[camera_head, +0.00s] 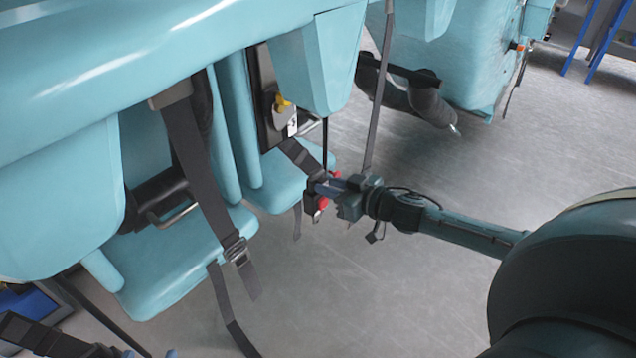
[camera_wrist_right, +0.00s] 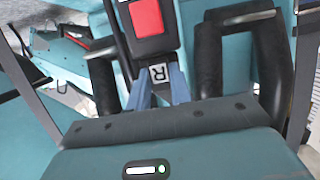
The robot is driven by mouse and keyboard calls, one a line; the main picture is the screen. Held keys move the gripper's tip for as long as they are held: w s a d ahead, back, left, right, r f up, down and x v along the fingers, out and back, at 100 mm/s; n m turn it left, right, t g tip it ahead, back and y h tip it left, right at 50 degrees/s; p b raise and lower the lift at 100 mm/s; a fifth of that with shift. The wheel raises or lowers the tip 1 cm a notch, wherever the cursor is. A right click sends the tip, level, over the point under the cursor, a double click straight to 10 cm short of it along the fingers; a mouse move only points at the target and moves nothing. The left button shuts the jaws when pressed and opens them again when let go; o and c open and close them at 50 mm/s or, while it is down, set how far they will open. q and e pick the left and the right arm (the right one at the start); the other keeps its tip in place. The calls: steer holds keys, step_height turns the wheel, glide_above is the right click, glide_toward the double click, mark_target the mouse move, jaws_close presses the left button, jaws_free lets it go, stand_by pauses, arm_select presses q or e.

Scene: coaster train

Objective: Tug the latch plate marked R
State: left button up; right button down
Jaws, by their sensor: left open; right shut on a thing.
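The latch plate marked R (camera_wrist_right: 159,74) shows its white label with a black letter in the right wrist view, directly below a black buckle with a red button (camera_wrist_right: 147,17). My right gripper (camera_wrist_right: 160,90) is shut on the plate, one blue finger on each side. I cannot tell how deep the plate sits in the buckle. In the head view my right gripper (camera_head: 325,188) is at the black buckle (camera_head: 311,206) beside the seat edge, and hides the plate. Two pale blue tips at the bottom edge look like my left gripper (camera_head: 150,354), apart and empty, mostly out of frame.
Teal seats (camera_head: 170,262) stand at the left, with a hanging dark strap (camera_head: 200,165) and a yellow-and-grey part (camera_head: 284,112) on a post. Another teal car (camera_head: 470,50) is at the top right. The grey floor (camera_head: 440,300) is open below.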

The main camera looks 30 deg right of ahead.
steer(key=shift+r, duration=0.2)
steer(key=c, duration=1.2)
jaws_free()
arm_select(q)
steer(key=shift+n+t, duration=0.4)
steer(key=shift+n, duration=0.5)
steer(key=r+p, duration=0.1)
steer(key=a+r+p, duration=0.1)
steer(key=s+r+p, duration=0.1)
steer(key=shift+a+r, duration=0.35)
steer(key=shift+r, duration=0.05)
arm_select(e)
steer(key=v, duration=1.3)
steer(key=shift+s, duration=0.1)
